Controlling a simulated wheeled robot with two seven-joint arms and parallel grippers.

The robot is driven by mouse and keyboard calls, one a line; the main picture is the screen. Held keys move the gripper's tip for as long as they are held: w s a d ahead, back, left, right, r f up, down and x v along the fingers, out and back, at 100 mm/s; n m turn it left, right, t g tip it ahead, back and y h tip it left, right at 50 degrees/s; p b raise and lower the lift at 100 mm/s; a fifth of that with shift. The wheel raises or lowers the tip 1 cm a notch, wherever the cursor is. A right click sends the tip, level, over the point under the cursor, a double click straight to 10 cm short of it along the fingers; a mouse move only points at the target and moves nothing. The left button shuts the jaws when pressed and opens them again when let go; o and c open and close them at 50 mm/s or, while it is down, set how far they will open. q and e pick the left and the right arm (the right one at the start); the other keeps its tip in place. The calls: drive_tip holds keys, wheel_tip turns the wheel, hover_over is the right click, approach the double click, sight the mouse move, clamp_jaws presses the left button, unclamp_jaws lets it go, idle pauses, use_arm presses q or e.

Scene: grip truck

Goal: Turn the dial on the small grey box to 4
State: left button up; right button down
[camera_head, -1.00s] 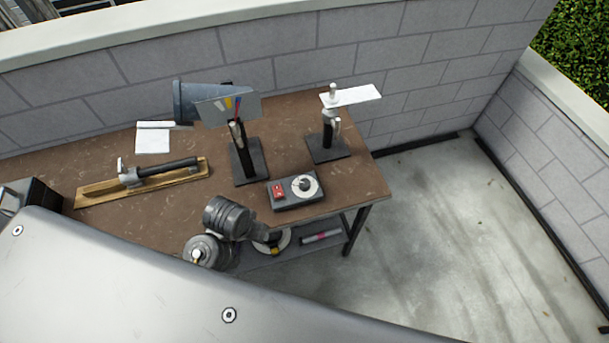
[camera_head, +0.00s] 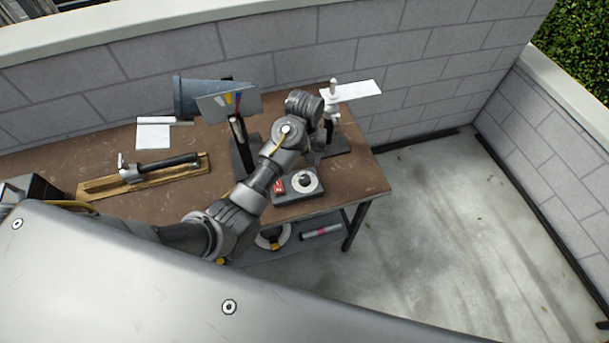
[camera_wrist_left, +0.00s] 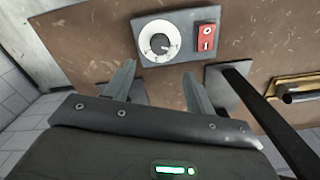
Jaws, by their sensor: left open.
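The small grey box (camera_head: 290,199) lies near the right front edge of the brown workbench. Its white dial (camera_head: 313,185) has a dark knob, and a red switch (camera_head: 279,186) sits to the left of it. In the left wrist view the dial (camera_wrist_left: 147,49) is beyond my fingertips, with the red switch (camera_wrist_left: 207,37) to its right; the dial's numbers are too small to read. My left gripper (camera_head: 316,158) is above and behind the box, partly hidden by its wrist. Its two fingers (camera_wrist_left: 160,78) are apart, empty and clear of the dial. My right gripper is not in view.
A black stand with a tilted plate (camera_head: 228,104) and a stand with a white plate (camera_head: 352,92) are close to my left arm. A block wall (camera_head: 420,60) closes the back.

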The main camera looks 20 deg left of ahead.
sight(305, 178)
use_arm(q)
wheel_tip(305, 178, down, 9)
drive_tip(key=shift+f+p, duration=0.1)
drive_tip(key=shift+p, duration=0.85)
drive_tip(key=shift+f, duration=0.8)
drive_tip(key=c, duration=1)
